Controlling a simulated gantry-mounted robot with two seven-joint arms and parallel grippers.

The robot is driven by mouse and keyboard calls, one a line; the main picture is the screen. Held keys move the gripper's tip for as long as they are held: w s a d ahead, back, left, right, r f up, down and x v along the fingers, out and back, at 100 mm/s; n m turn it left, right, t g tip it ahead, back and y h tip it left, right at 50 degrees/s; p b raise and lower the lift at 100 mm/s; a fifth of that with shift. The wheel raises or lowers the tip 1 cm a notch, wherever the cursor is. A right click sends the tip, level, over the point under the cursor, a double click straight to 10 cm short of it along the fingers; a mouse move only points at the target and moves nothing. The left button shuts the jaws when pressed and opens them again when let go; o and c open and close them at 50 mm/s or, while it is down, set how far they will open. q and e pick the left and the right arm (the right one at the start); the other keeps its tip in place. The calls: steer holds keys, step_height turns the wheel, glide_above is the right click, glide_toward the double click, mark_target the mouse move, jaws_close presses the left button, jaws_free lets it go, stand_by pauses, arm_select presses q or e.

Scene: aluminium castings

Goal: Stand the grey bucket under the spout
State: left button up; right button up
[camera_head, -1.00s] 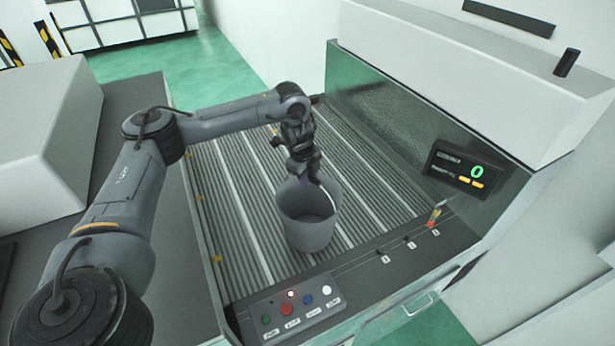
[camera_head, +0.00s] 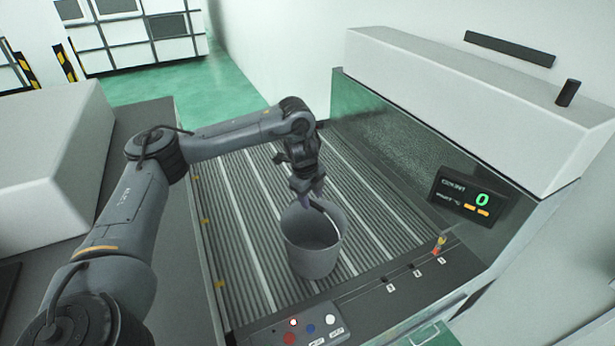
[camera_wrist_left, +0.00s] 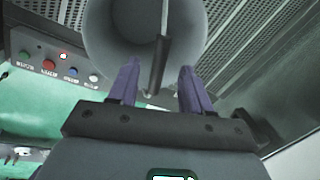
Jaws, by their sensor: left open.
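The grey bucket (camera_head: 312,257) stands upright on the ribbed bed of the machine, near its front panel. My left gripper (camera_head: 310,193) is above the bucket's back rim. It is open. In the left wrist view the bucket (camera_wrist_left: 105,40) fills the top middle, and a thin dark handle bar (camera_wrist_left: 160,62) shows in line with the gap between the two purple fingers of my left gripper (camera_wrist_left: 160,88). I cannot tell whether the fingers touch it. No spout can be made out. My right gripper is in neither view.
The ribbed bed (camera_head: 237,215) is clear around the bucket. A front panel carries coloured buttons (camera_head: 310,328) and numbered marks. A display (camera_head: 470,197) reading 0 is on the right, before a tall glass wall (camera_head: 390,130). A pale block (camera_head: 45,165) lies at left.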

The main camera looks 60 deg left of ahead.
arm_select(q)
steer(key=shift+s+r+p, duration=0.2)
steer(key=shift+r+p, duration=0.1)
steer(key=shift+r, duration=0.85)
steer(key=shift+s+d+r, duration=0.1)
steer(key=shift+s+r, duration=0.05)
steer(key=shift+r, duration=0.65)
steer(key=shift+s+d+r, duration=0.1)
steer(key=shift+r, duration=0.75)
steer(key=shift+s+d+r, duration=0.1)
steer(key=shift+s+r, duration=0.05)
steer(key=shift+r, duration=0.65)
steer(key=shift+s+r, duration=0.15)
steer(key=shift+r, duration=0.25)
steer(key=shift+c, duration=0.3)
